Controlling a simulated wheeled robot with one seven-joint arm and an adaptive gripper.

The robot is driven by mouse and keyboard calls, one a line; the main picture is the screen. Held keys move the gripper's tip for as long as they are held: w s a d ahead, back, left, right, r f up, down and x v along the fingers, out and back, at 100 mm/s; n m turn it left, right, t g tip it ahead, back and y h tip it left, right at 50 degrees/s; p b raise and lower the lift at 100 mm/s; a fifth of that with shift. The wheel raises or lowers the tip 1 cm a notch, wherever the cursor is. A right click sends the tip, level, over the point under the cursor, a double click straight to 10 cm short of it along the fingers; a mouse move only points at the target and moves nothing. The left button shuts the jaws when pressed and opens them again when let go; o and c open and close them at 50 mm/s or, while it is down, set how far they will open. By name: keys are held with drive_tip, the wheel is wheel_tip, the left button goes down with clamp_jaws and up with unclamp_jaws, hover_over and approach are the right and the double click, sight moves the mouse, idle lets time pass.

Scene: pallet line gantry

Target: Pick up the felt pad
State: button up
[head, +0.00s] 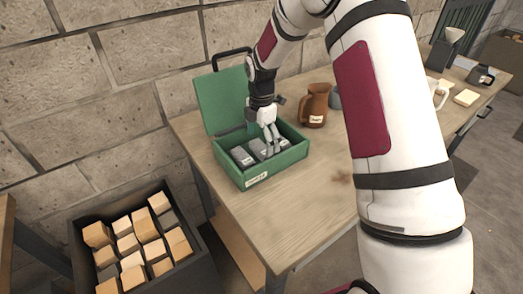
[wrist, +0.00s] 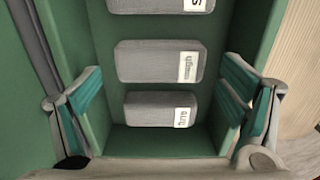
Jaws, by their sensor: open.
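Several grey, felt-like blocks with white labels lie in a row in an open green box (head: 288,162). In the wrist view I see a near block (wrist: 154,110), a middle block (wrist: 150,62) and a far block (wrist: 150,5) cut by the top edge. The labels are too small or turned to read surely, so I cannot tell which is the felt pad. My gripper (head: 272,146) is over the box, pointing down. In the wrist view my gripper (wrist: 163,112) is open, with one finger on each side of the near block, apart from it.
The box's lid (head: 222,100) stands open at the back. A brown jug (head: 315,106) stands right of the box on the wooden table (head: 262,222). A dark bin (head: 200,251) of wooden blocks is on the floor at left. The table's front is clear.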

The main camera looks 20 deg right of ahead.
sight(261, 146)
drive_tip(key=shift+f, duration=1.8)
drive_tip(key=c, duration=0.7)
drive_tip(key=shift+r, duration=0.1)
wheel_tip(261, 146, up, 10)
drive_tip(key=shift+f+b, duration=0.1)
drive_tip(key=shift+b, duration=0.35)
drive_tip(key=o, duration=0.4)
drive_tip(key=c, duration=0.5)
